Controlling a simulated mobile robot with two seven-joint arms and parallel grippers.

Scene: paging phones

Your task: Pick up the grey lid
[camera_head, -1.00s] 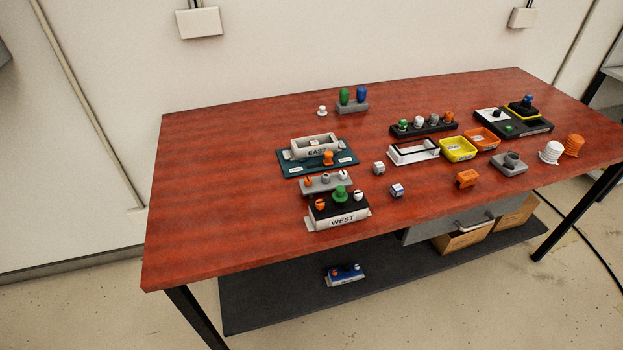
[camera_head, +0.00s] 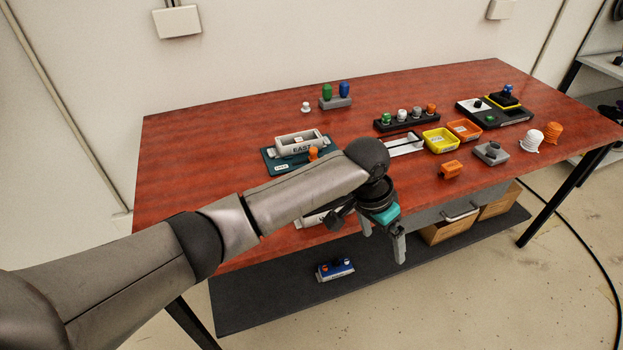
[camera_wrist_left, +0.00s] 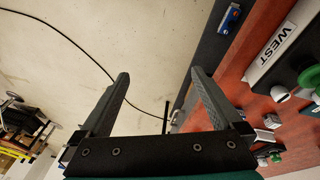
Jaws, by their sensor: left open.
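A grey square piece with a dark grey knob on top, which looks like the grey lid (camera_head: 491,153), lies on the right part of the red table (camera_head: 200,150) in the head view. It is right of an orange block (camera_head: 450,169). My left gripper (camera_head: 384,246) points down in front of the table's front edge, left of and nearer than the grey lid. It is open and empty. In the left wrist view its two fingers (camera_wrist_left: 158,75) are apart over the floor, and the lid is not seen there. My right gripper is not in view.
A yellow tray (camera_head: 439,140) and an orange tray (camera_head: 464,129) stand behind the lid. White and orange ribbed pieces (camera_head: 531,141) stand to its right. A drawer handle (camera_head: 461,215) sticks out below the table's front. My left arm hides the WEST box (camera_wrist_left: 281,42) partly in the head view.

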